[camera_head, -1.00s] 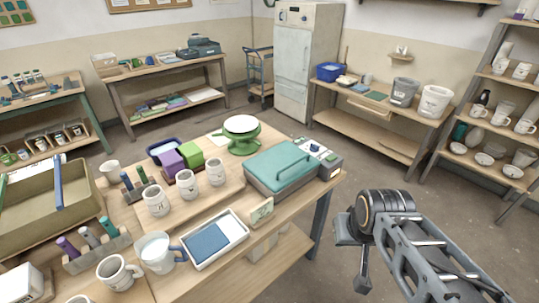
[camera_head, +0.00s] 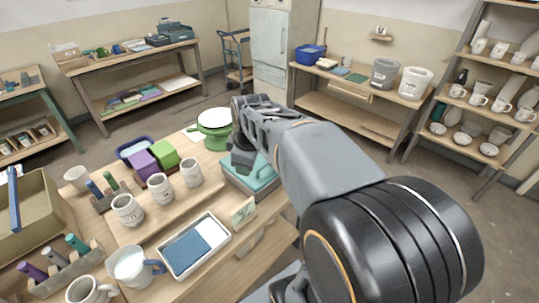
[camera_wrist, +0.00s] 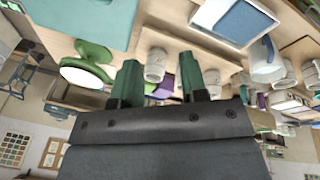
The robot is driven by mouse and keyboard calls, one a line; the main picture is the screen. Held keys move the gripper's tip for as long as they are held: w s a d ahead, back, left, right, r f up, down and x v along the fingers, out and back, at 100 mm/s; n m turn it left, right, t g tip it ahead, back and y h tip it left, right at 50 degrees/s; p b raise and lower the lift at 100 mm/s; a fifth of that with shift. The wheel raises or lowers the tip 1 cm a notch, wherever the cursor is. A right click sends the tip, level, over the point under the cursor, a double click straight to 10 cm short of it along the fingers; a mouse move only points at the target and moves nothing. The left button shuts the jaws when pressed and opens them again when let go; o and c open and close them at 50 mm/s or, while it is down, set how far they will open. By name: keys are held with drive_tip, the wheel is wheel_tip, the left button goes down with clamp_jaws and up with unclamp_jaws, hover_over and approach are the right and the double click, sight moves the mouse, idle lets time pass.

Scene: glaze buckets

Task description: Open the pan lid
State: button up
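The pan is a rectangular box on the worktable with a flat teal lid (camera_head: 262,180). The lid looks shut; my arm hides much of it and its handle in the head view. Part of a teal surface, likely the lid, shows at the top left of the wrist view (camera_wrist: 85,18). My gripper (camera_wrist: 158,68) shows two green fingers spread apart with nothing between them. In the head view my gripper is in front of and above the lid's left part; its fingertips are hidden there, and I cannot tell whether it touches.
A green stand with a white round top (camera_head: 213,118) is close behind my gripper. Purple (camera_head: 144,163) and green (camera_head: 163,154) blocks and several mugs stand to the left. A white tray with a blue pad (camera_head: 192,246) is in front. The floor right of the table is open.

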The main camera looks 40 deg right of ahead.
drive_tip(key=w+d+n, duration=0.3)
drive_tip(key=d+n, duration=0.3)
drive_tip(key=d, duration=0.2)
drive_tip(key=w+d+n, duration=0.4)
drive_tip(key=d+n, duration=0.2)
drive_tip(key=d, duration=0.2)
drive_tip(key=shift+g+y, duration=0.3)
drive_tip(key=shift+g, duration=0.1)
drive_tip(key=f, duration=0.4)
drive_tip(key=w+f+p, duration=0.1)
drive_tip(key=f, duration=0.4)
drive_tip(key=w+f+p, duration=0.1)
drive_tip(key=f, duration=0.3)
drive_tip(key=shift+w+a+f, duration=0.1)
drive_tip(key=shift+w+f, duration=0.05)
clamp_jaws()
